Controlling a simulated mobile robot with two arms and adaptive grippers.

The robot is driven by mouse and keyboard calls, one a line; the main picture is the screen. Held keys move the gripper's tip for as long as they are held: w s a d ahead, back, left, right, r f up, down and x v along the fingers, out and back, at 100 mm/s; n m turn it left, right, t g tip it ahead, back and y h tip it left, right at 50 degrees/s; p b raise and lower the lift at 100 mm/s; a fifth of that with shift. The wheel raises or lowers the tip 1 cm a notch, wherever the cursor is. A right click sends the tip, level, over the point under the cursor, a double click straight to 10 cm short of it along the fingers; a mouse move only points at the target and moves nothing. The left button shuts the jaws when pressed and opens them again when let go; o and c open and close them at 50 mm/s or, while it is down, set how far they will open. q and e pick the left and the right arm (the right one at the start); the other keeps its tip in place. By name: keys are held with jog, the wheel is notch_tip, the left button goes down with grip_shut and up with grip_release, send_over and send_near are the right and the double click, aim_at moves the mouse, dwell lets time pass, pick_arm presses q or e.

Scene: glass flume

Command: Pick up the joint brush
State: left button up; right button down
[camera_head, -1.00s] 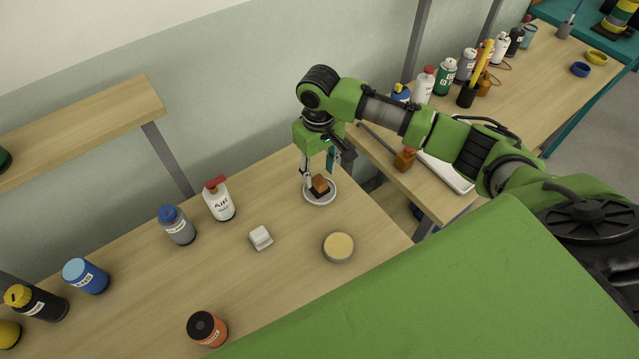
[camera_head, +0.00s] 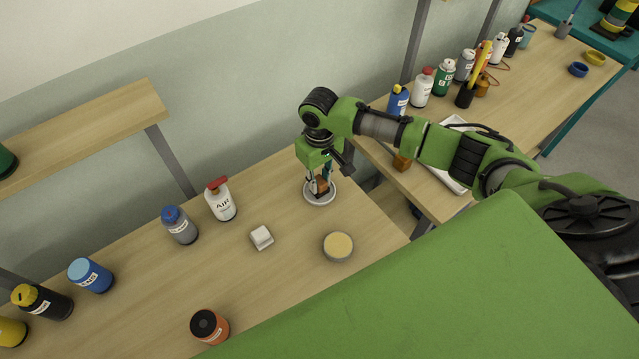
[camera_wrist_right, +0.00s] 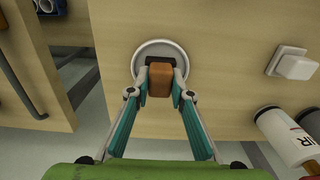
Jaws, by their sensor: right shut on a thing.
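The joint brush (camera_head: 322,187), a small brown block with a dark lower part, is at a round white dish (camera_head: 329,201) on the near bench. It also shows in the right wrist view (camera_wrist_right: 160,80), in front of the dish (camera_wrist_right: 138,60). My right gripper (camera_head: 318,185) points down at the dish and is shut on the brush, with one finger on each side of it. I cannot tell whether the brush still touches the dish. My left gripper is not in view.
A round tin (camera_head: 338,246) and a white block (camera_head: 261,237) stand near the dish. A white bottle (camera_head: 221,200), a grey bottle (camera_head: 180,226) and an orange-labelled can (camera_head: 209,327) stand further left. The second bench (camera_head: 430,197) is at right.

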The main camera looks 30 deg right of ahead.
aim_at(319, 181)
jog(key=shift+r, duration=0.15)
jog(key=shift+r+b, duration=0.3)
jog(key=shift+b, duration=0.05)
notch_tip(319, 181, up, 2)
jog(key=shift+s+a+r+b, duration=0.1)
jog(key=shift+r+b, duration=0.15)
jog(key=shift+b, duration=0.3)
jog(key=s+a+r+b, duration=0.2)
jog(key=s+a+r, duration=0.3)
jog(key=s+r, duration=0.4)
jog(key=s, duration=0.3)
jog(key=shift+s+r, duration=0.35)
jog(key=shift+s, duration=0.05)
jog(key=shift+a, duration=0.1)
